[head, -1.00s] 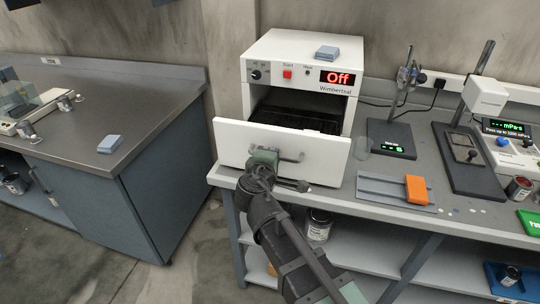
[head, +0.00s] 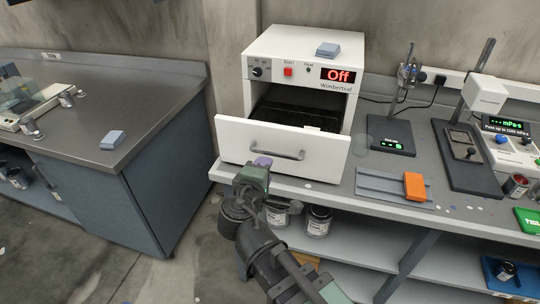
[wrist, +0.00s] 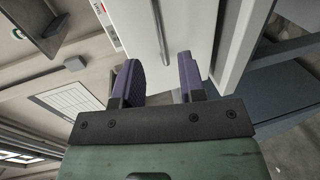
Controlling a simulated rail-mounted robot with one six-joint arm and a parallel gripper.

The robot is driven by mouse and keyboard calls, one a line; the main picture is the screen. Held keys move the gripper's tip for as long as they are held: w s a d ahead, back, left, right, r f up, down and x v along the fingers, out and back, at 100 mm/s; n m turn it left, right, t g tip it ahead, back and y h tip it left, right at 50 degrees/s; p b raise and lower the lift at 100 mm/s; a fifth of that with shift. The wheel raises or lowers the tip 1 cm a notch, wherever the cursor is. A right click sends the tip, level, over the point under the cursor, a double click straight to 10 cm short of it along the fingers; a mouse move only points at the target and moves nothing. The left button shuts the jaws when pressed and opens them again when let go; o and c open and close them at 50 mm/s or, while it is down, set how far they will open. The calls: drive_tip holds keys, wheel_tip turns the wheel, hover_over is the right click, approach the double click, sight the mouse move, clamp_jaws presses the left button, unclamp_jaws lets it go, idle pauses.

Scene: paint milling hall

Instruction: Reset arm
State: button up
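My gripper (head: 262,162) is below and in front of the open drawer door (head: 300,143) of the white oven, apart from its grey handle (head: 285,151). In the wrist view the two purple fingers (wrist: 161,80) stand apart with nothing between them. The white door panel and its handle bar show beyond the fingers there. The oven (head: 270,48) has a red "Off" display, and its drawer is pulled out, showing a dark interior.
A blue-grey block (head: 327,49) lies on the oven, and another (head: 112,139) on the left counter (head: 60,125). Right of the oven are stands, an orange block (head: 414,186) on a grey plate and a viscosity meter (head: 508,140). Cans (head: 319,221) stand on the shelf below.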

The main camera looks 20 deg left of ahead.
drive_tip(key=shift+v, duration=0.85)
drive_tip(key=shift+d, duration=0.1)
drive_tip(key=d+f+m+g+h+p, duration=0.1)
drive_tip(key=d+f+m+g+h, duration=0.1)
drive_tip(key=d+f+m+g, duration=0.4)
drive_tip(key=d+f+m+g+h+p, duration=0.1)
drive_tip(key=d+f+m+g+h, duration=0.25)
drive_tip(key=d, duration=0.45)
drive_tip(key=w+d+m+g+y+p, duration=0.2)
drive_tip(key=d+m+g, duration=0.4)
drive_tip(key=d, duration=2)
drive_tip(key=w+m+y, duration=0.1)
drive_tip(key=m, duration=0.3)
drive_tip(key=shift+d, duration=0.1)
drive_tip(key=shift+r+p, duration=0.1)
drive_tip(key=shift+p, duration=0.2)
